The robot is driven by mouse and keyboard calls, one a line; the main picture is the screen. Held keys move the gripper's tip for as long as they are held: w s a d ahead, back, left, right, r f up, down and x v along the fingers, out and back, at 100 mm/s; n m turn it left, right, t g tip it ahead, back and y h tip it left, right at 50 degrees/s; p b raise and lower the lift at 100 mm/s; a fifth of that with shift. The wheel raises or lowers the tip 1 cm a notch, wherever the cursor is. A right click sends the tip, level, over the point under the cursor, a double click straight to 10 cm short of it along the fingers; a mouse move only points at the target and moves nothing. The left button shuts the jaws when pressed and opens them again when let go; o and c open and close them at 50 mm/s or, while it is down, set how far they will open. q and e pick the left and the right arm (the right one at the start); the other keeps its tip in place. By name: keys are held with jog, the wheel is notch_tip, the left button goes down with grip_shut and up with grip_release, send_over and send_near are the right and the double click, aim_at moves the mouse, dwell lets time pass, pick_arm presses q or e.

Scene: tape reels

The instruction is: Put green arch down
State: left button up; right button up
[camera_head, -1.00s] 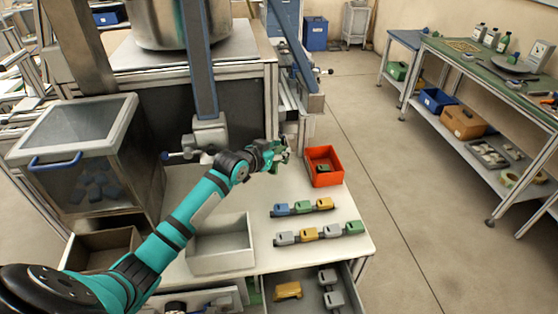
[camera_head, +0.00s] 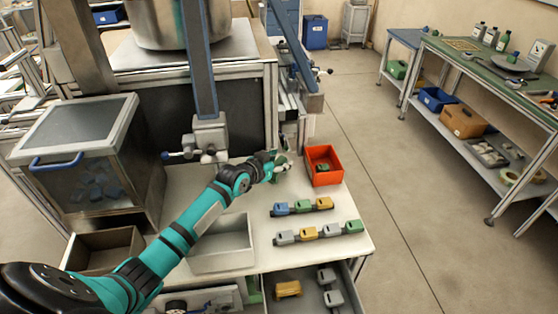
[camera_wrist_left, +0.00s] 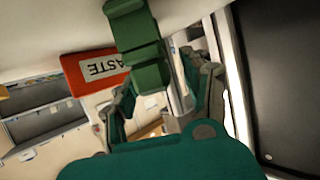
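The green arch (camera_wrist_left: 143,45) is a dark green block in the upper middle of the left wrist view. My left gripper (camera_wrist_left: 165,85) has a finger on each side of its near end and appears shut on it. In the head view my left gripper (camera_head: 274,166) is low over the white table, left of the red bin. The green arch (camera_head: 281,173) shows there only as a small green patch, partly hidden by the fingers. I cannot tell whether it touches the table. My right gripper is not in view.
The red bin (camera_head: 338,177), marked WASTE in the left wrist view (camera_wrist_left: 72,68), holds a dark green piece (camera_head: 322,168). Two rows of coloured blocks (camera_head: 302,207) (camera_head: 320,232) lie nearer on the table (camera_head: 355,250). A grey open box (camera_head: 222,262) stands below my arm.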

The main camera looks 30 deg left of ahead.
pick_arm(q)
jog(key=shift+r, duration=0.1)
jog(key=shift+s, duration=0.2)
jog(key=b+v, duration=0.1)
jog(key=v, duration=1)
jog(key=shift+s+r, duration=0.15)
jog(key=shift+s, duration=0.15)
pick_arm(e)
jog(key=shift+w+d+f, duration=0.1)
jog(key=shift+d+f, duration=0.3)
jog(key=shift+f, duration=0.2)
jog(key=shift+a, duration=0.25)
pick_arm(q)
jog(key=shift+c, duration=0.4)
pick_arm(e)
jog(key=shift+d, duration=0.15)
